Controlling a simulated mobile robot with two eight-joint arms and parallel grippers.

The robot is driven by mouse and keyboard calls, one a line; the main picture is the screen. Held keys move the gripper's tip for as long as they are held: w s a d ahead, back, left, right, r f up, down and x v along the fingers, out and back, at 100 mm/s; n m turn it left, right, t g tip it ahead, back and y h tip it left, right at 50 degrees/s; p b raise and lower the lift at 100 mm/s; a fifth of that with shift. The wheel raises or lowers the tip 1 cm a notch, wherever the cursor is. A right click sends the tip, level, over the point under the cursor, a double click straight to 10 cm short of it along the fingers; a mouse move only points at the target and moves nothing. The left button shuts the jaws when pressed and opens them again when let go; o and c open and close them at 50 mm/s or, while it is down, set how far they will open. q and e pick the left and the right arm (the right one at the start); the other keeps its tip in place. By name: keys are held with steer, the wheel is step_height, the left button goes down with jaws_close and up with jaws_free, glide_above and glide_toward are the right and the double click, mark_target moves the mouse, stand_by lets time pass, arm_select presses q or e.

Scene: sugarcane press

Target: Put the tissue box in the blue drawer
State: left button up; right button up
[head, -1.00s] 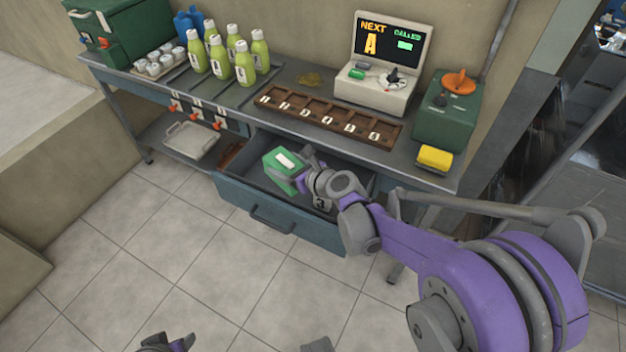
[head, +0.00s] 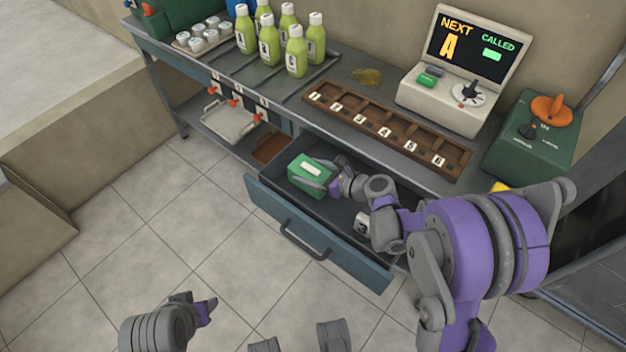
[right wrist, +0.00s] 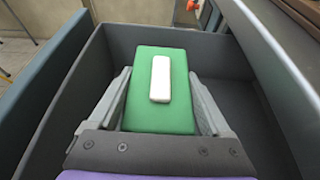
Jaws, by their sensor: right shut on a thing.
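The tissue box is green with a white tissue slot on top, and it shows in the head view (head: 309,178) and the right wrist view (right wrist: 147,112). It is inside the open blue drawer (head: 315,240), toward the drawer's left end. My right gripper (head: 325,184) is shut on the box, with one finger along each side in the right wrist view. Whether the box touches the drawer floor is hard to tell. My left gripper (head: 205,308) is low in the head view, over the floor and away from the drawer, and its finger opening is unclear.
A small block marked 3 (head: 363,224) lies in the drawer near my right arm. On the counter above are green bottles (head: 297,52), a brown divided tray (head: 387,132), a screen console (head: 461,70) and a green control box (head: 532,135). The tiled floor before the drawer is clear.

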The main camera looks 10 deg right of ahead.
steer(key=shift+f+b, duration=0.45)
steer(key=shift+f, duration=1.35)
steer(key=o, duration=1.2)
steer(key=shift+f, duration=0.15)
steer(key=shift+o, duration=0.2)
steer(key=shift+r, duration=0.3)
steer(key=p+v, duration=0.1)
steer(key=v, duration=1.1)
steer(key=shift+p, duration=0.3)
steer(key=shift+f, duration=0.15)
